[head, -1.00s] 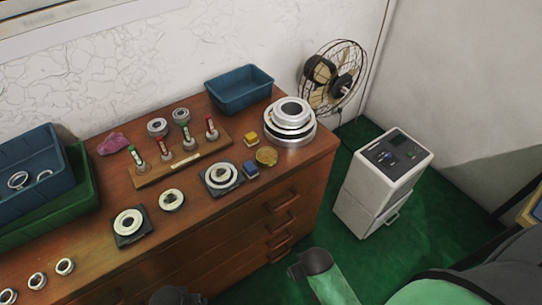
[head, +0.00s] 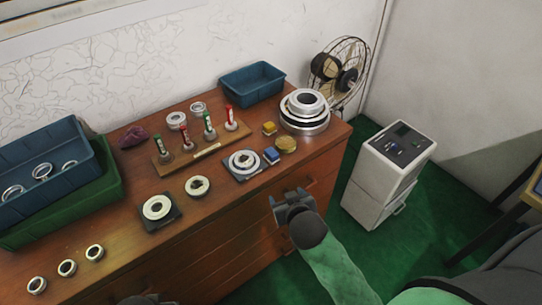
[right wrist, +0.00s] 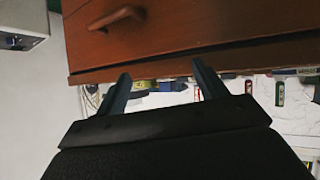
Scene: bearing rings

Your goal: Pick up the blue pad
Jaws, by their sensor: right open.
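The blue pad (head: 271,155) is a small block lying on the wooden cabinet top near its front edge. It sits between a dark square plate with a ring (head: 244,162) and a brass disc (head: 286,145). My right gripper (head: 288,196) is open and empty, in front of the cabinet's drawers, below and nearer than the pad. In the right wrist view its two fingers (right wrist: 162,80) stand apart beneath the cabinet edge; small things beyond the edge are too small to tell apart surely. A dark part at the bottom edge of the head view may be my left arm; its jaws are not visible.
A yellow pad (head: 269,128) lies behind the blue one. A stack of large rings (head: 304,112) stands to the right. A wooden peg stand (head: 200,150) is behind left. The cabinet edge and drawer handle (right wrist: 117,18) are close to my right gripper.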

